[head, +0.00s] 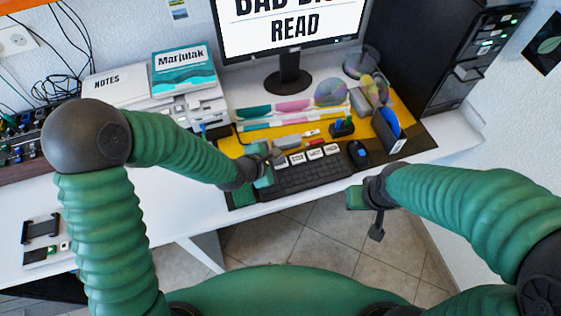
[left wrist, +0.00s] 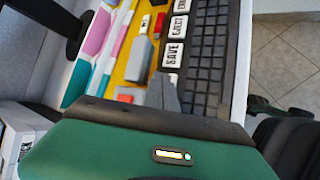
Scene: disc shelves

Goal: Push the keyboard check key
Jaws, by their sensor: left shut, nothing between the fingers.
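The black keyboard (head: 305,178) lies on the desk mat below the monitor. A row of several large white labelled keys (head: 314,153) runs along its far edge. In the left wrist view, the keyboard (left wrist: 208,75) shows a SAVE key (left wrist: 172,55) and an EJECT key (left wrist: 179,27); I cannot make out a check label. My left gripper (head: 269,158) is shut and empty at the keyboard's left end, by the leftmost white key. Its grey fingers (left wrist: 164,92) partly cover a key beside SAVE. My right gripper (head: 376,230) hangs in front of the desk, right of the keyboard, apart from it.
A monitor (head: 289,82) stands behind the keyboard. A blue-black mouse (head: 358,153) lies right of it, with a holder (head: 388,132) beyond. Pens and small items cover the yellow mat (head: 232,146). A black computer tower (head: 430,55) stands at right.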

